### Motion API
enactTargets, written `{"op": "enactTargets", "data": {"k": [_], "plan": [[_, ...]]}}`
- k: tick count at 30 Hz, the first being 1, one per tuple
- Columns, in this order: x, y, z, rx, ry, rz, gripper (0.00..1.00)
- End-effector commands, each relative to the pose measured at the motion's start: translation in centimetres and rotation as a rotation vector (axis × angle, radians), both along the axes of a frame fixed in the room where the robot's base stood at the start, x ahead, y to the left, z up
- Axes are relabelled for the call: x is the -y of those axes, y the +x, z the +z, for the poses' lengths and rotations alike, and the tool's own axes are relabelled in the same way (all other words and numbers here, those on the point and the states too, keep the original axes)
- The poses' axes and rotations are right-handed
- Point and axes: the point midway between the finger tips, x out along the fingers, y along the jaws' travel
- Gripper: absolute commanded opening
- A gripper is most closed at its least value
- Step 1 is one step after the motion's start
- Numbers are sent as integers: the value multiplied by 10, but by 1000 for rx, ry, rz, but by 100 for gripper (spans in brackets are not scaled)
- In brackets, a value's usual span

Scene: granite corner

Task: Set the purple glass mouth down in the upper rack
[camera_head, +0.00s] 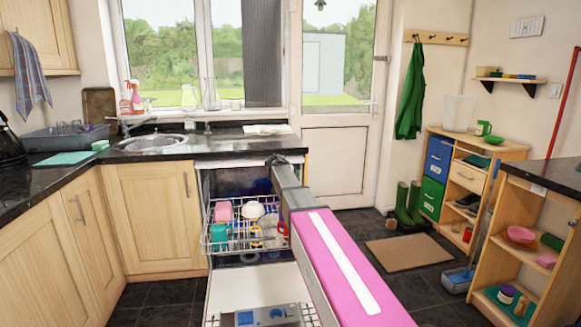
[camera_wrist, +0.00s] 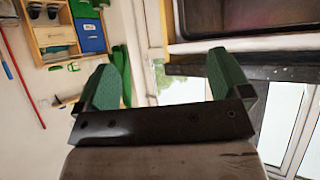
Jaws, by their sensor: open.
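The upper rack (camera_head: 243,240) is a white wire basket in the open dishwasher, in the head view. It holds a pink cup (camera_head: 223,211), a white bowl (camera_head: 254,210), a teal cup (camera_head: 218,233) and small yellow and blue items. I cannot pick out a purple glass for certain in either view. My gripper (camera_wrist: 165,82) shows in the wrist view with its two green fingers wide apart and nothing between them. In the head view my pink and grey arm reaches to the counter edge above the dishwasher, and the fingers cannot be made out.
The dishwasher door (camera_head: 255,283) is folded down, with a grey and blue item (camera_head: 262,316) at the bottom. The black counter (camera_head: 235,145) runs above. A purple jar (camera_head: 506,293) stands on a low shelf at right. Green boots (camera_head: 409,204) stand by the door.

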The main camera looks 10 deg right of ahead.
Motion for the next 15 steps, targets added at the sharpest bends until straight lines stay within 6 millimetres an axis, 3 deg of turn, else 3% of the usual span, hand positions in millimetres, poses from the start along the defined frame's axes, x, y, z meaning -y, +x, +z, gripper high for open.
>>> {"op": "enactTargets", "data": {"k": [15], "plan": [[1, -8, 20, -137, 140, -453, 95]]}}
